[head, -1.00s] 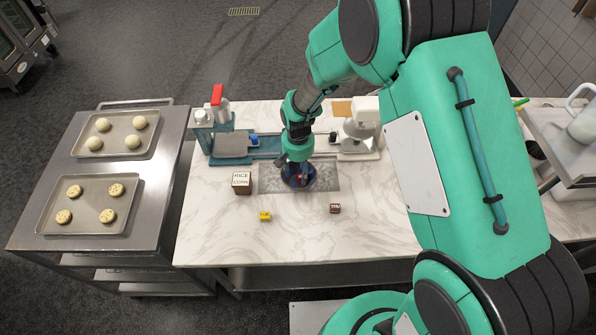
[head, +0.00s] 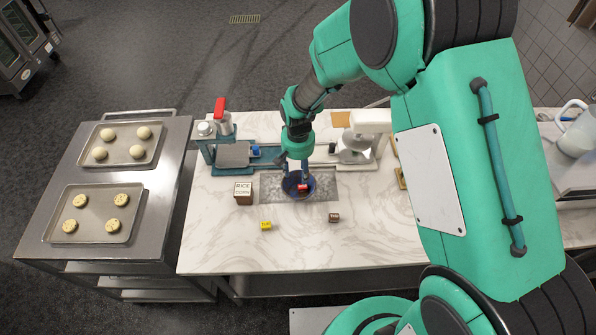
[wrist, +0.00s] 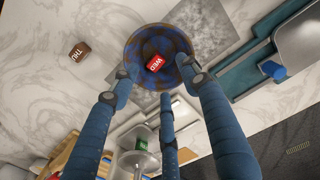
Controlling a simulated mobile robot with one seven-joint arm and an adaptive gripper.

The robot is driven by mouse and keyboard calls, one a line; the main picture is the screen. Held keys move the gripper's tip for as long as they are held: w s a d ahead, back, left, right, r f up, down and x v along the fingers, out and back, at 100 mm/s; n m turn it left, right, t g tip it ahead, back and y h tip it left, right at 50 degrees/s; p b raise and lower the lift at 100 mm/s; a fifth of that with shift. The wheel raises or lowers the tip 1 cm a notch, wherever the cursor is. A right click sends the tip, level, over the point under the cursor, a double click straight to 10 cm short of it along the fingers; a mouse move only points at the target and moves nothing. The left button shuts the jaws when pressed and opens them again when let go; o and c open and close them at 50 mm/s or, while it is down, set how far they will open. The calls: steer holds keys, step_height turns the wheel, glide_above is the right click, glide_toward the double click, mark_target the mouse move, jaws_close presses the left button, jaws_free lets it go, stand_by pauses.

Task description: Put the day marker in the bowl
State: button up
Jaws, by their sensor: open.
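A blue bowl (head: 288,190) sits on a grey speckled slab on the marble counter. A red day marker (head: 303,187) labelled WED lies inside it; in the wrist view the marker (wrist: 155,63) rests in the patterned bowl (wrist: 135,48). My gripper (head: 296,174) is over the bowl, its blue fingers spread open and empty in the wrist view (wrist: 160,88). A brown THU cube (head: 334,217) and a yellow cube (head: 265,225) stand on the counter in front of the bowl.
A teal scale (head: 234,155) and a white scale (head: 355,150) stand behind. Trays of dough and cookies (head: 97,214) lie on a steel cart at left. The front counter is mostly clear.

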stand_by(0.6)
steer(key=s+d+r+t+b, duration=0.1)
steer(key=s+d+r+b, duration=0.3)
steer(key=r, duration=0.6)
steer(key=s+d+r+t+b, duration=0.25)
steer(key=d+r, duration=0.35)
steer(key=r, duration=0.4)
steer(key=s+d+r+t+b, duration=0.1)
steer(key=s+d+r+b, duration=0.1)
steer(key=s, duration=0.8)
steer(key=s+d+r+t+b, duration=0.1)
steer(key=s+d+r+b, duration=0.2)
steer(key=s+d, duration=0.3)
steer(key=s+r, duration=0.1)
steer(key=s, duration=0.3)
steer(key=shift+s+r, duration=0.15)
steer(key=shift+r, duration=0.1)
steer(key=shift+d, duration=0.1)
